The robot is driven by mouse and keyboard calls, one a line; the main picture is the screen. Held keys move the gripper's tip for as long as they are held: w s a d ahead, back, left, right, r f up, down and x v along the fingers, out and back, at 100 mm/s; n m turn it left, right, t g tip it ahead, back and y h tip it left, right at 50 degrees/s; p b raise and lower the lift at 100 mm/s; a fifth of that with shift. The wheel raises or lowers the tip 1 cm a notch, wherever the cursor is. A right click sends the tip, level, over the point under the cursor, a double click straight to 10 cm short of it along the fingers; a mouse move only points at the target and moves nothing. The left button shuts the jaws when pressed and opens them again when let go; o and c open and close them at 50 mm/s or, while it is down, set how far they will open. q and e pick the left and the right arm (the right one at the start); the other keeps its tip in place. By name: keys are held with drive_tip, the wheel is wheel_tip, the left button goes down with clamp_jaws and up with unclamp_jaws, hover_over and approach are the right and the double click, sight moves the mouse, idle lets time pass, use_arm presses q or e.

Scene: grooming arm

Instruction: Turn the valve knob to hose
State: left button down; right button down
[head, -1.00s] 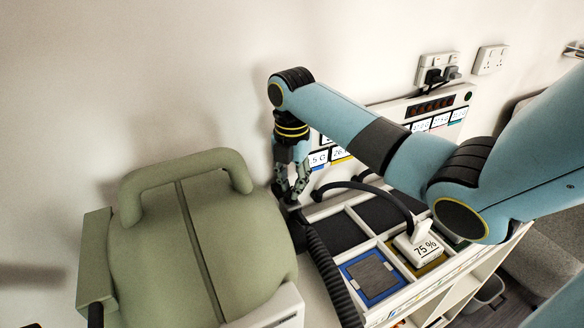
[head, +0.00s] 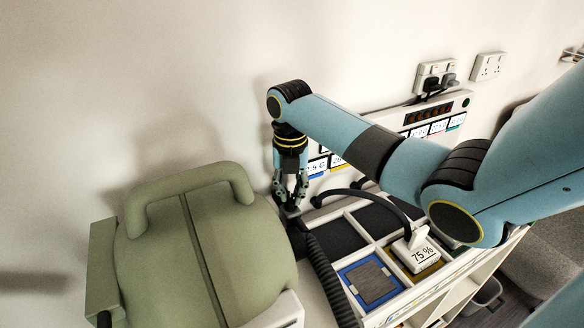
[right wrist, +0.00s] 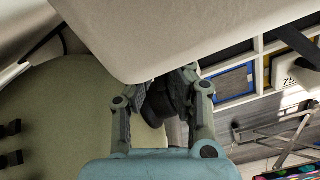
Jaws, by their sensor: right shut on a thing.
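My right gripper (head: 290,203) points down behind the right side of a green domed machine (head: 215,262). It is shut on a dark knob (right wrist: 163,104), which shows between its fingers in the right wrist view. In the head view the fingers hide most of the knob, and I cannot read its setting. A black ribbed hose (head: 328,277) runs forward from just below the gripper, beside the machine. My left gripper is out of view.
A white compartment tray (head: 374,246) lies right of the hose. It holds a blue-framed grey pad (head: 371,280) and a white "75 %" block (head: 423,255). A thin black tube arches over it. Wall sockets (head: 488,67) are behind.

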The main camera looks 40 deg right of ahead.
drive_tip(key=shift+n+p, duration=0.4)
drive_tip(key=shift+n, duration=1)
drive_tip(key=shift+r, duration=0.1)
drive_tip(key=shift+a+n+p, duration=0.1)
drive_tip(key=shift+n+p, duration=0.2)
drive_tip(key=shift+n, duration=0.4)
drive_tip(key=c, duration=1.2)
unclamp_jaws()
drive_tip(key=shift+r, duration=0.1)
